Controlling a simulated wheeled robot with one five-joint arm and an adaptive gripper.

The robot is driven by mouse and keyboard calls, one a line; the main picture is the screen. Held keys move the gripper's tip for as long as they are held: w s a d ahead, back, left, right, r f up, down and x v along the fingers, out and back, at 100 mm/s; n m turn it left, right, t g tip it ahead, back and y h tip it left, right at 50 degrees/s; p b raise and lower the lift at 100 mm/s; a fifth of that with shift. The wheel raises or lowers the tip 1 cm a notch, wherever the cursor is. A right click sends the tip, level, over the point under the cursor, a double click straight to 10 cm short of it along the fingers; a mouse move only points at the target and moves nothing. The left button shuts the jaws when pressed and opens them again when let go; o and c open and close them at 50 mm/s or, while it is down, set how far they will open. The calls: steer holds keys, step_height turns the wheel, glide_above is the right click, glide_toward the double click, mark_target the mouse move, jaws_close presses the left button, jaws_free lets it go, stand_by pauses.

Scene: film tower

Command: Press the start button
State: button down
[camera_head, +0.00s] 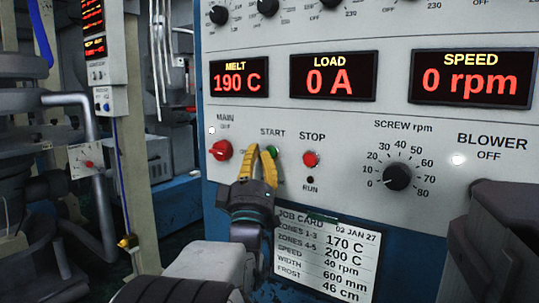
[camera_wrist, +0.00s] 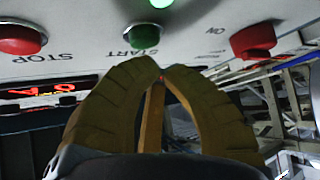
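The green START button (camera_head: 274,151) sits on the grey control panel, between the red MAIN knob (camera_head: 220,150) and the red STOP button (camera_head: 311,159). My gripper (camera_head: 262,150), with yellow fingers, is just in front of START and overlaps its left side in the head view. In the wrist view, the green button (camera_wrist: 144,36) stands just beyond the fingertips (camera_wrist: 163,68), slightly left of them. The tips are together and hold nothing. A gap seems to show between tips and button; contact cannot be confirmed. The RUN lamp (camera_head: 310,180) is dark.
Displays read MELT 190 C (camera_head: 239,79), LOAD 0 A (camera_head: 333,77) and SPEED 0 rpm (camera_head: 472,80). The screw rpm knob (camera_head: 397,177) is right of STOP. A job card (camera_head: 329,258) hangs below. Pipes and a post (camera_head: 128,150) stand at left.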

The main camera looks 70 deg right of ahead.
steer(key=shift+d, duration=0.2)
steer(key=shift+s+d, duration=0.1)
steer(key=shift+d, duration=0.15)
steer(key=shift+d, duration=0.35)
stand_by(0.9)
steer(key=shift+a, duration=0.8)
stand_by(0.9)
